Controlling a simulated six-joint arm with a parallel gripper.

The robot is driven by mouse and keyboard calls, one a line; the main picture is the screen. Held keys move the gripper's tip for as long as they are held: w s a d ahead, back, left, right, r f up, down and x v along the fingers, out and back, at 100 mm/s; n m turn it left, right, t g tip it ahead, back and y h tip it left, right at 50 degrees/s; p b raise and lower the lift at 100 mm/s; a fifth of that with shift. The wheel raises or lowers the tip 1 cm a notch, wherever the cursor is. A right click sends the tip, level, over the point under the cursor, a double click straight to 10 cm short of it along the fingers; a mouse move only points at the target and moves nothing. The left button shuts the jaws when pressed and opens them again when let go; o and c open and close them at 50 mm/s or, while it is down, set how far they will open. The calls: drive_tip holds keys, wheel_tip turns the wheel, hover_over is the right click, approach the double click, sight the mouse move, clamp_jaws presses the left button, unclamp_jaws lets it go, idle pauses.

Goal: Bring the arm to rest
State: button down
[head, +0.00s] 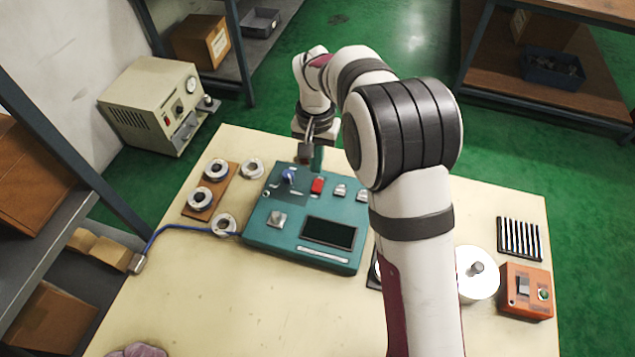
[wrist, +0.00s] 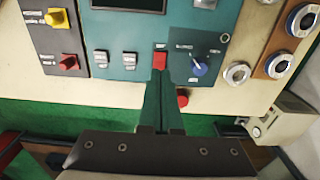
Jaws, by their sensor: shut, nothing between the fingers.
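My gripper (head: 317,165) hangs over the far edge of the teal control panel (head: 262,229). In the wrist view its two dark green fingers (wrist: 160,80) lie together with no gap and nothing between them. The fingertips show right beside the red button (wrist: 160,60) on the panel; I cannot tell whether they touch it. The red button also shows in the head view (head: 318,186), just in front of the fingers. My arm is bent over the table and hides part of the panel's right side.
The blue knob (head: 288,176) is near the gripper. Bearing rings (head: 252,168) lie left of the panel, two on a brown board (head: 222,198). A white disc (head: 478,272), orange box (head: 526,291) and slotted black rack (head: 519,239) stand right. The table's front left (head: 190,290) is mostly clear.

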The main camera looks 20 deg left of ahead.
drive_tip(key=s+d+r+m+y, duration=0.1)
drive_tip(key=s+d+r+m, duration=0.1)
drive_tip(key=s+d+r, duration=0.55)
drive_tip(key=s+d+r+m, duration=0.2)
drive_tip(key=s+d+r, duration=0.3)
drive_tip(key=s+d, duration=0.45)
drive_tip(key=s+d+f+m, duration=0.1)
drive_tip(key=s+d+f, duration=0.1)
drive_tip(key=s, duration=0.8)
drive_tip(key=shift+s+d+f+m+y, duration=0.2)
drive_tip(key=shift+s+d+m+y, duration=0.15)
drive_tip(key=shift+d, duration=0.2)
